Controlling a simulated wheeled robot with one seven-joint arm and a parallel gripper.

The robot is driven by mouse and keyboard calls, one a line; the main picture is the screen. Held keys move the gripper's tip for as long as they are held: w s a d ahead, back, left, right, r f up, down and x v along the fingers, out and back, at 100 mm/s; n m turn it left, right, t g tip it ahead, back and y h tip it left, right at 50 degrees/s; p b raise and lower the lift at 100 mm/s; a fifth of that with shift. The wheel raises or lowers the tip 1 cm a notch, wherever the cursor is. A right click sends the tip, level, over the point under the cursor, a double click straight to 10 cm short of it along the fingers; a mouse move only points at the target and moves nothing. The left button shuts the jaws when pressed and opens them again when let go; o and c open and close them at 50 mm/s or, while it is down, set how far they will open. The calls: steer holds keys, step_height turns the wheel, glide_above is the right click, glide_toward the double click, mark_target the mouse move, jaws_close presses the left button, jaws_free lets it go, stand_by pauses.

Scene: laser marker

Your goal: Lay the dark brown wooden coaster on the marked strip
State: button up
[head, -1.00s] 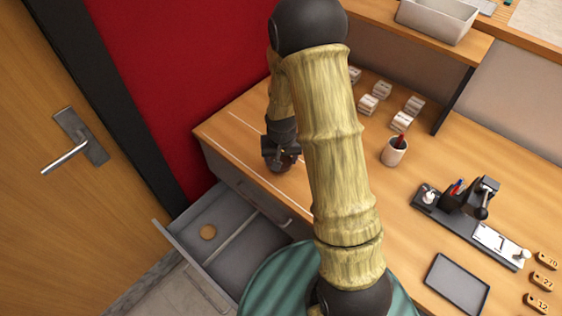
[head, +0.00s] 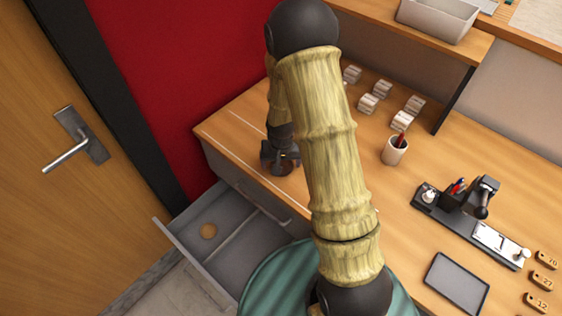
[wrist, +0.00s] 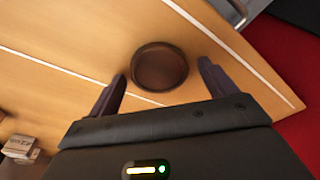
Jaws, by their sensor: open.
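The dark brown round coaster (wrist: 160,67) lies flat on the desk in the wrist view, between the two white lines of the marked strip (wrist: 95,35). It touches neither line in that view. My gripper (wrist: 162,82) is open, with one finger on each side of the coaster and visible gaps to it. Nothing is held. In the head view my gripper (head: 281,155) is low over the strip near the desk's left end, and the coaster (head: 282,168) is partly hidden under it.
An open grey drawer (head: 235,248) below the desk edge holds a light round disc (head: 208,231). A pen cup (head: 395,150), small pale blocks (head: 368,103), a black marking device (head: 470,205) and a grey tray (head: 457,283) stand to the right. A red wall (head: 190,70) is behind.

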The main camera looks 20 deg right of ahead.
steer(key=shift+r, duration=0.55)
step_height(320, 180, up, 11)
steer(key=s, duration=0.1)
steer(key=shift+s+b, duration=0.3)
steer(key=shift+s, duration=0.05)
steer(key=shift+a, duration=0.1)
steer(key=s+r+n, duration=0.2)
steer(key=s+r, duration=0.3)
steer(key=s, duration=0.7)
steer(key=shift+s+d+r+t, duration=0.15)
steer(key=shift+s+d+t, duration=0.05)
steer(key=shift+t, duration=0.2)
